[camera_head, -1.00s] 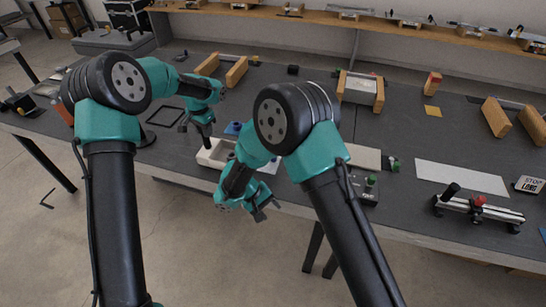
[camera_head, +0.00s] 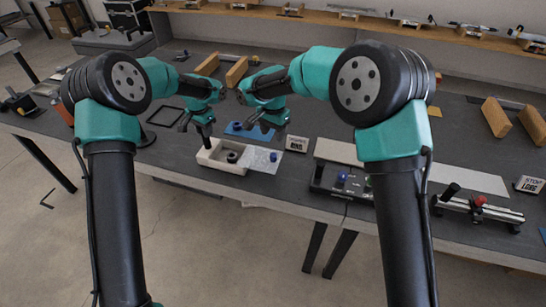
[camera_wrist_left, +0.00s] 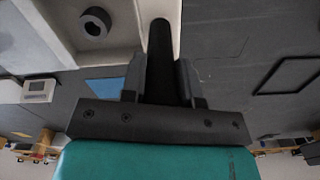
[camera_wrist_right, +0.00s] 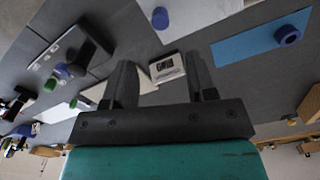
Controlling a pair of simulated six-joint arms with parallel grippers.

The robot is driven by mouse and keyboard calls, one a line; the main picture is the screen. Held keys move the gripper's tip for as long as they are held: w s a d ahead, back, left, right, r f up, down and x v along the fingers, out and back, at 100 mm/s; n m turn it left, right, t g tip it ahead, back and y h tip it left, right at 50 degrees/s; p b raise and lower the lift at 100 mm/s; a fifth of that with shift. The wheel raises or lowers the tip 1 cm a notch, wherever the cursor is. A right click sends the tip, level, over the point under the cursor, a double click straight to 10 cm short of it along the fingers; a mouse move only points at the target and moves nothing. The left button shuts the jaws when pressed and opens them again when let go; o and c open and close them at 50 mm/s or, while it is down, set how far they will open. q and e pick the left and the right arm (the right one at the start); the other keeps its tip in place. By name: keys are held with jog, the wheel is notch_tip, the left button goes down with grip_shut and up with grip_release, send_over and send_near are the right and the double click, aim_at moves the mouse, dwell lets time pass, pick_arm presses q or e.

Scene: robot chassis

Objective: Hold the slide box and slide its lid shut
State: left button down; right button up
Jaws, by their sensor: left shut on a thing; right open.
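The slide box (camera_head: 212,160) is an open white tray near the table's front edge, with a dark ring (camera_head: 232,157) inside. Its pale, translucent lid (camera_head: 257,166) extends out to the right, with a blue knob (camera_head: 273,157) on it. The box stands open on its left part. My left gripper (camera_head: 206,136) is shut on a black upright handle at the box's left end; the handle (camera_wrist_left: 160,45) shows between its fingers in the left wrist view. My right gripper (camera_head: 272,133) is open and empty, behind and above the lid. The knob (camera_wrist_right: 160,18) lies beyond its fingertips in the right wrist view.
A blue mat (camera_head: 240,129) lies behind the box, and a small sign block (camera_head: 297,144) stands right of the lid. A black device (camera_head: 335,182) with coloured knobs sits further right. A black frame (camera_head: 165,116) lies left. The table's front edge is close.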

aim_at(273, 154)
jog(key=shift+f, duration=0.1)
notch_tip(273, 154, down, 12)
jog(key=shift+r, duration=0.1)
dwell(0.4)
jog(key=shift+c, duration=0.2)
grip_shut()
dwell(0.4)
